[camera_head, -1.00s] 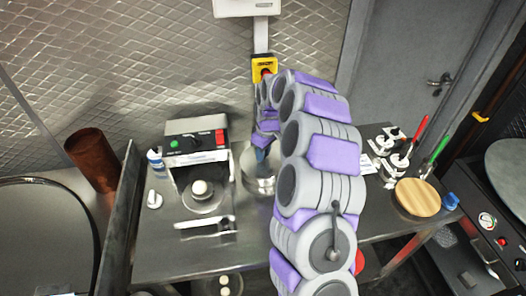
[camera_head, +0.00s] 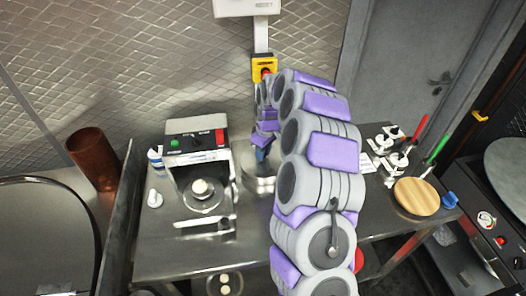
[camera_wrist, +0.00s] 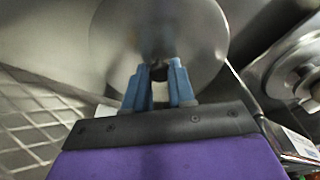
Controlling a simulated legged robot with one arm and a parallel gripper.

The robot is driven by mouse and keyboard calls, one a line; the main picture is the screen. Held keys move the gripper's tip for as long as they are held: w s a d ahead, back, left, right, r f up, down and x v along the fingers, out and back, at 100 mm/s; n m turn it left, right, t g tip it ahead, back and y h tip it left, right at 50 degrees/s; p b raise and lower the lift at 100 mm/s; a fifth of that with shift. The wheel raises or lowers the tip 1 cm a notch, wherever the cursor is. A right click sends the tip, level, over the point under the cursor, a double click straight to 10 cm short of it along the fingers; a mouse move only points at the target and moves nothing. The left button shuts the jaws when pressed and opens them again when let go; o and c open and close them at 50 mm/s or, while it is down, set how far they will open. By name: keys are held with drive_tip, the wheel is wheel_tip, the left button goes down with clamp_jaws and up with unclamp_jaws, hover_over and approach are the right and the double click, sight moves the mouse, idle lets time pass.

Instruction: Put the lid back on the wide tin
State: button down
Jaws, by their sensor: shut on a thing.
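My gripper (camera_wrist: 158,82) has blue fingers, close together over the middle of a round, shiny metal lid (camera_wrist: 205,35) in the wrist view. The fingers are shut on its middle grip, which is mostly hidden between them. In the head view the gripper (camera_head: 261,157) points down at the metal wide tin (camera_head: 260,186), just right of the grey machine. My arm covers the right side of the tin. I cannot tell from these frames whether the lid touches the tin's rim or hangs slightly above it.
A grey machine (camera_head: 197,158) with a round plate and pale dough ball (camera_head: 200,187) stands left of the tin. A steel bar (camera_head: 206,222) lies in front of it. A wooden board (camera_head: 417,197) and several utensils are at right. The front counter is clear.

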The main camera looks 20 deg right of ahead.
drive_tip(key=shift+c, duration=2)
unclamp_jaws()
drive_tip(key=shift+r+p, duration=1.5)
drive_tip(key=shift+r, duration=2)
drive_tip(key=shift+c, duration=0.2)
clamp_jaws()
drive_tip(key=shift+f, duration=2.5)
drive_tip(key=shift+f+b, duration=0.3)
drive_tip(key=shift+f, duration=0.05)
